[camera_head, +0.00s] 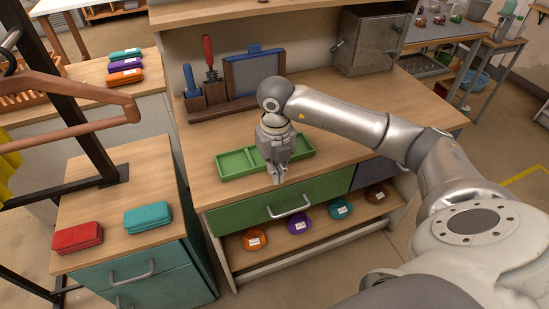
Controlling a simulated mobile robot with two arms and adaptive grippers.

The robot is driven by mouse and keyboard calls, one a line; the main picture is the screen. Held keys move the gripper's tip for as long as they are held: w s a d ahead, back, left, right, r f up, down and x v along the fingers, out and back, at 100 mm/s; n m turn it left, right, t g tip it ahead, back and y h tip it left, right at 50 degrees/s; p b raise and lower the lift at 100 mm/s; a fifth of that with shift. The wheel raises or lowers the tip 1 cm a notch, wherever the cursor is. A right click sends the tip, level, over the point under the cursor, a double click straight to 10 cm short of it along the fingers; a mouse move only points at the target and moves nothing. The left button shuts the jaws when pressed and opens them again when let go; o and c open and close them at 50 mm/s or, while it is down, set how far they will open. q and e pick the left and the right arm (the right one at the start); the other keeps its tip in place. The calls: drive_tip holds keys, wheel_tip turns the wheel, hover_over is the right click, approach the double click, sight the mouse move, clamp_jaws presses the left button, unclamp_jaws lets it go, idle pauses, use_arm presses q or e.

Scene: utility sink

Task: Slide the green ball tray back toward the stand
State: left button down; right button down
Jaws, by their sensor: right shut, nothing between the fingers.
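A green tray (237,163) with compartments lies on the wooden bench top near its front edge. I see no balls in its visible part. My right gripper (277,179) points down at the front side of the tray, shut and empty, and hides part of its middle. I cannot tell whether the fingers touch the tray. Behind the tray, a dark wooden stand (222,108) holds a framed blue-grey panel, a red-handled tool and a blue-handled tool. Bare bench lies between tray and stand. My left gripper is not in view.
A metal box (371,42) stands at the back right of the bench. Below the tray are a green drawer (240,213) and a shelf with several coloured round items. A side cabinet at left holds a red case (77,237) and a teal case (148,217).

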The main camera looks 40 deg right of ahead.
sight(270, 177)
drive_tip(key=f, duration=0.1)
drive_tip(key=w+f+p, duration=0.1)
drive_tip(key=f, duration=0.1)
drive_tip(key=w+f, duration=0.1)
drive_tip(key=shift+w+d+f+p, duration=0.15)
drive_tip(key=shift+w+d+p, duration=0.05)
drive_tip(key=shift+w+p, duration=0.1)
drive_tip(key=shift+w+d+f, duration=0.1)
drive_tip(key=shift+w+d, duration=0.1)
drive_tip(key=shift+w, duration=0.45)
